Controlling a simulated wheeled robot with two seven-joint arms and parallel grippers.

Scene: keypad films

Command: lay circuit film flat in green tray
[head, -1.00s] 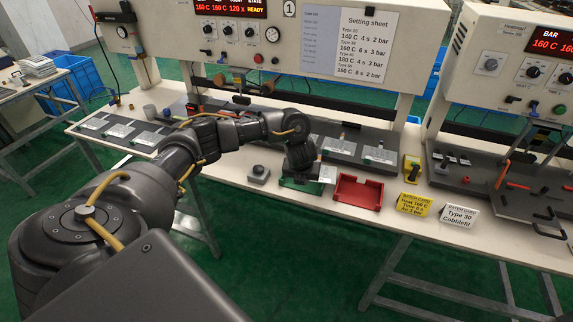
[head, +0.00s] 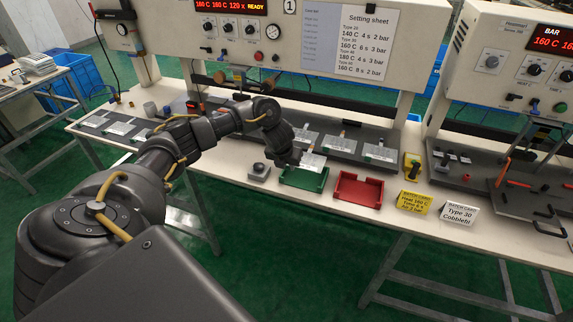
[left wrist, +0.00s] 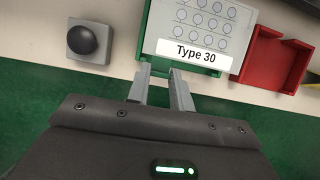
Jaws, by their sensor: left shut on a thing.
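The circuit film (head: 313,161) is a pale sheet with a grid of round keys and a "Type 30" label (left wrist: 196,56). My left gripper (head: 297,161) is shut on it at its near edge. In the head view the film is tilted over the back part of the green tray (head: 303,180), whose floor shows bare in front. In the left wrist view the fingers (left wrist: 160,74) reach the film's label side, and the tray's green rim (left wrist: 146,28) shows along the left. The film hides most of the tray there. My right gripper is not in view.
A red tray (head: 358,188) stands close on the right. A grey block with a black button (head: 259,171) is on the left. Several films lie on the dark shelf behind.

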